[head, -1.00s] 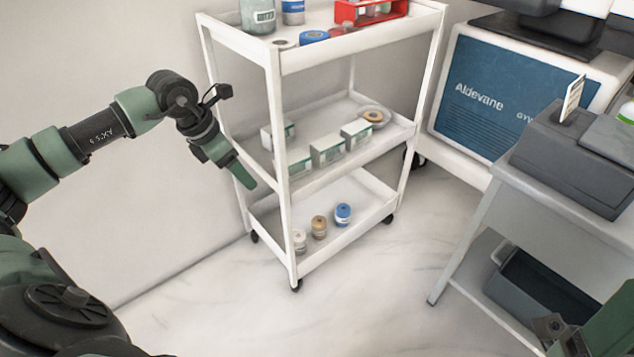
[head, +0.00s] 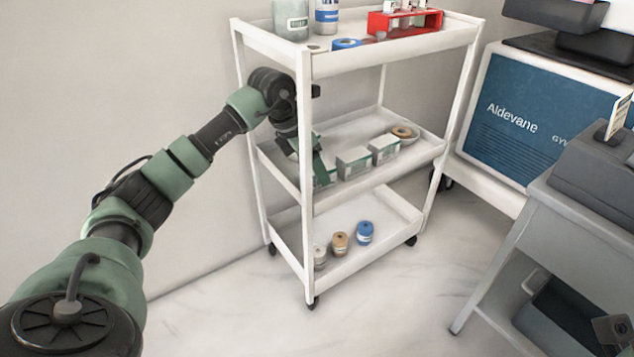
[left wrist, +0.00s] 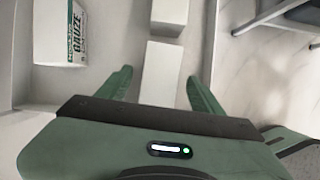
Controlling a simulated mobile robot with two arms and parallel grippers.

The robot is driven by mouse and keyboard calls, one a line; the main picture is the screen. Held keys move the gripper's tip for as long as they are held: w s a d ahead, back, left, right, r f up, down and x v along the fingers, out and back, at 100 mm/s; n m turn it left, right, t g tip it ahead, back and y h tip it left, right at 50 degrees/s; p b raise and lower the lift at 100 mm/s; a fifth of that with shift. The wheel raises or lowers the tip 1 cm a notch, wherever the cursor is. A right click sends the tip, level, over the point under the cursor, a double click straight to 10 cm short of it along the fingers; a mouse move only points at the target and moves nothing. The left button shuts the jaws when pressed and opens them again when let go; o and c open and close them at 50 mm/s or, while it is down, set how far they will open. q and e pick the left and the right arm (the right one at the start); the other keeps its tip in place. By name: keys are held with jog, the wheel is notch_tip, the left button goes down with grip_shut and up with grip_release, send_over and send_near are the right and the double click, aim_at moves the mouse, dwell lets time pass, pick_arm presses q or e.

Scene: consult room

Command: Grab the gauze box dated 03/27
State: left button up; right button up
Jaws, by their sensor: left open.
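Several white-and-green gauze boxes sit on the cart's middle shelf, among them a middle box (head: 354,162) and a right box (head: 384,151). Another box (head: 322,174) is partly hidden behind my left gripper (head: 312,165). In the left wrist view, my left gripper (left wrist: 160,88) is open, its fingers to either side of a plain white box (left wrist: 160,72). A second white box (left wrist: 169,14) lies beyond it. A box labelled GAUZE (left wrist: 58,32) stands to the left. No date is readable on any box. My right gripper is not visible.
The white cart's post (head: 306,220) stands close to my left gripper. A tape roll (head: 403,132) lies on the same shelf. The top shelf holds jars and a red tube rack (head: 405,22); several rolls (head: 340,243) sit on the bottom shelf. A grey stand (head: 560,215) is at right.

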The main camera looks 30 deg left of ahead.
pick_arm(q)
jog(key=x, duration=0.2)
jog(key=shift+f+b, duration=0.35)
jog(key=shift+r, duration=0.1)
grip_shut()
jog(key=shift+r, duration=0.15)
